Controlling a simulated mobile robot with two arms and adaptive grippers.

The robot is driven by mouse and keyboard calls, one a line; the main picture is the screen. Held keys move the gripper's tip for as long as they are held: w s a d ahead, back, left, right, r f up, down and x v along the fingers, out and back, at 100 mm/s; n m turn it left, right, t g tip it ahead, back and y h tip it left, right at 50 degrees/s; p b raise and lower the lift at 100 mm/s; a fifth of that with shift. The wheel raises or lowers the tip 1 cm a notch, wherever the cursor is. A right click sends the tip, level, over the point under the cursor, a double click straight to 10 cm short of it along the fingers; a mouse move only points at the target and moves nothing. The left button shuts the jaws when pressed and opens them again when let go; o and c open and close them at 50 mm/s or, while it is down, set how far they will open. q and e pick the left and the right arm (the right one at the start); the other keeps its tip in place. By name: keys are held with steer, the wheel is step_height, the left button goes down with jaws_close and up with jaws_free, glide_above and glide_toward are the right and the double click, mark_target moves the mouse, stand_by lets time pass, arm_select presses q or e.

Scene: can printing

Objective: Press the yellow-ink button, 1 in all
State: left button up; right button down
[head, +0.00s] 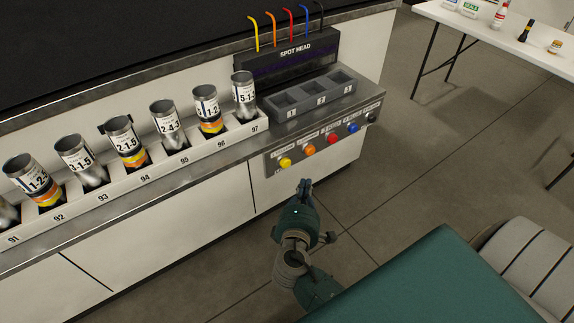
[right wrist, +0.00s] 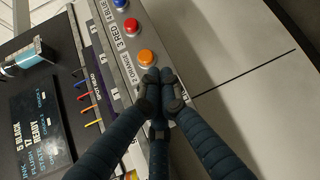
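The yellow-ink button (head: 285,162) is the leftmost in a row of round buttons on the front panel of the counter in the head view. My right gripper (head: 305,187) is in front of the panel, a little below and right of the yellow button in the picture, apparently apart from it. In the right wrist view its fingertips (right wrist: 159,78) are together with nothing between them, close to the orange button (right wrist: 146,58). I cannot make out the yellow button there; the fingers cover that part of the panel. My left gripper is not in view.
Orange, red (head: 331,138), blue (head: 353,127) and black buttons continue to the right. Above stand a grey tray with three slots (head: 310,97) and the spot head (head: 295,55) with coloured tubes. Labelled cans (head: 125,142) fill a rack at left. A green surface (head: 440,285) is at lower right.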

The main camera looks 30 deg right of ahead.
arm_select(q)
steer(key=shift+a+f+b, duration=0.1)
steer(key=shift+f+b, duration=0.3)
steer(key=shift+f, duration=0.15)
arm_select(e)
steer(key=shift+w+a, duration=0.2)
steer(key=shift+w, duration=2.55)
steer(key=shift+w, duration=0.4)
steer(key=shift+w, duration=0.2)
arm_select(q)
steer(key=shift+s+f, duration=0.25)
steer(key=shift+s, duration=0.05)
arm_select(e)
steer(key=shift+w+a, duration=0.1)
steer(key=shift+w, duration=0.6)
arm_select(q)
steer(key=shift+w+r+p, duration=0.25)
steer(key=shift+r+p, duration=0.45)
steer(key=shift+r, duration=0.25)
arm_select(e)
steer(key=s, duration=0.7)
steer(key=shift+s+d, duration=0.25)
steer(key=shift+s, duration=0.05)
